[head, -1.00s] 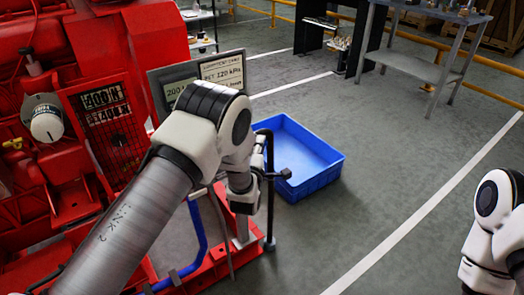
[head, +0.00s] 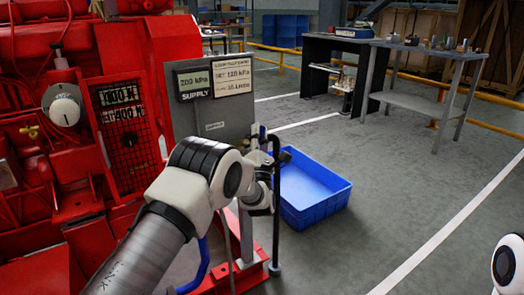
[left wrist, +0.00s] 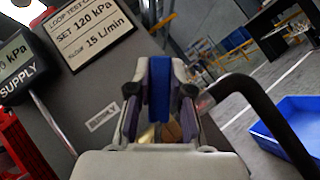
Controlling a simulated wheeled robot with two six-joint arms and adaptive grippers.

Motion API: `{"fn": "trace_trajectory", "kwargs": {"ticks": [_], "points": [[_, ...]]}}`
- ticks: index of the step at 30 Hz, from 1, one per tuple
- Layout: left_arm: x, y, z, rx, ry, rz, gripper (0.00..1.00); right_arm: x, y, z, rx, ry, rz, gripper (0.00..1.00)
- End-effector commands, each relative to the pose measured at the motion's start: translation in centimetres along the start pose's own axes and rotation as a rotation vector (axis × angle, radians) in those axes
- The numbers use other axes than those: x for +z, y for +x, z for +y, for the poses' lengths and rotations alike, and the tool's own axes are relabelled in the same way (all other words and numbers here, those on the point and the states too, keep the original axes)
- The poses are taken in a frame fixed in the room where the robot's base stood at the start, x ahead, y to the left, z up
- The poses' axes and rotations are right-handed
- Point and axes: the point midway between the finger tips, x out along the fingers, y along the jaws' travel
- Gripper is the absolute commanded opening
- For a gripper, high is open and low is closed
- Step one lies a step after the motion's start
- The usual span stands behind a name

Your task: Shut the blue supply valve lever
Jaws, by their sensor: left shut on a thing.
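The blue supply valve lever (left wrist: 160,88) stands upright in the left wrist view, between the two fingers of my left gripper (left wrist: 159,100). The gripper is shut on it. Brass parts (left wrist: 168,132) show low between the fingers, mostly hidden. In the head view my left gripper (head: 268,160) is at the right edge of the grey panel, and a bit of the blue lever (head: 262,131) shows above it. The supply display (head: 195,80) reads 200 kPa. Only a link of my right arm shows at the lower right; its gripper is out of view.
A black bent pipe (head: 276,200) stands just right of my left gripper. A blue crate (head: 318,205) sits on the floor behind it. The red pumpset (head: 60,130) fills the left side. Open floor lies to the right.

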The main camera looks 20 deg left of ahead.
Motion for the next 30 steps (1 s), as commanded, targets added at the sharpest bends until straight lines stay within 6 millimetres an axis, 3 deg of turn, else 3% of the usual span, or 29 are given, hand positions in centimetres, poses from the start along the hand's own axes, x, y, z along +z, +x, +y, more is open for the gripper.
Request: {"fn": "trace_trajectory", "kwargs": {"ticks": [1,15,22,30], "points": [[-0.3,-0.3,-0.1,0.033,-0.032,-0.002,0.00,0.0,1.4,0.0,0.000,0.000,0.000,0.69],[-0.8,-0.9,2.7,0.323,-0.321,-0.001,0.00,0.0,7.3,0.1,0.000,0.000,0.000,0.69],[-1.0,-1.0,3.6,0.407,-0.406,0.000,0.00,0.0,9.0,0.1,0.000,0.000,0.000,0.69],[-1.1,-1.1,4.0,0.447,-0.445,0.002,0.00,0.0,9.7,0.1,0.000,0.000,0.000,0.69]]}}
